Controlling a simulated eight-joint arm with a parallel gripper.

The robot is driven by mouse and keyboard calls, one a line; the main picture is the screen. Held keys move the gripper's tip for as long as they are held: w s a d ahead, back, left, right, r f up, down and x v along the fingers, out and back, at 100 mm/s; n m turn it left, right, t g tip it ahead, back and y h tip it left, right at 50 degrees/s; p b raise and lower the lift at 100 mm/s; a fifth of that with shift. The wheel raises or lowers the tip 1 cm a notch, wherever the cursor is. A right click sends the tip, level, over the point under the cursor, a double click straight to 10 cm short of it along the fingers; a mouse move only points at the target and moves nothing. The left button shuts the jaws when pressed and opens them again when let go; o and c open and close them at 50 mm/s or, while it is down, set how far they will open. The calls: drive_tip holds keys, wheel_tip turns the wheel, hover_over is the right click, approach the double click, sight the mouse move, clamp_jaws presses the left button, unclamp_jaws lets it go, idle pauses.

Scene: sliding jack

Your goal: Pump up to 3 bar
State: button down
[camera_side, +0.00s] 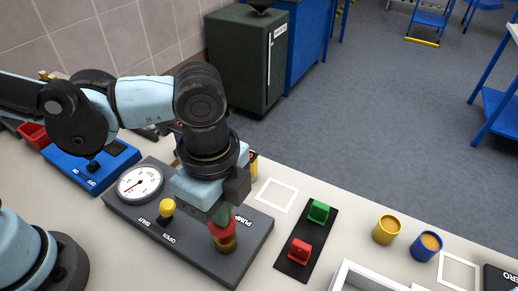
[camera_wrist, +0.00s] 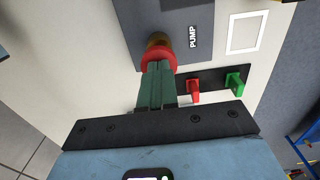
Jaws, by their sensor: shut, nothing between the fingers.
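The dark grey pump panel (camera_side: 190,240) lies on the bench. Its round white gauge (camera_side: 139,184) has a red needle that seems to point to the lower left; the numbers are too small to read. A yellow valve knob (camera_side: 167,207) stands between the SHUT and OPEN labels. The red pump knob (camera_side: 216,230) sits above a brass part (camera_side: 227,244) beside the PUMP label, and also shows in the wrist view (camera_wrist: 158,54). My gripper (camera_side: 222,217) is shut, its green fingertips pointing down at the red knob's top. They look touching or very close; I cannot tell which.
A blue ON/OFF box (camera_side: 105,172) stands at left. Right of the panel, a black plate (camera_side: 287,262) carries a green block (camera_side: 319,211) and a red block (camera_side: 299,251). Yellow (camera_side: 386,229) and blue (camera_side: 426,246) cups stand further right. White square outlines mark the bench.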

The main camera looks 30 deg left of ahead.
drive_tip(key=shift+f, duration=1.4)
drive_tip(key=shift+r, duration=2.1)
drive_tip(key=shift+f, duration=0.4)
drive_tip(key=shift+r, duration=0.45)
wheel_tip(320, 180, up, 6)
drive_tip(key=shift+f, duration=0.1)
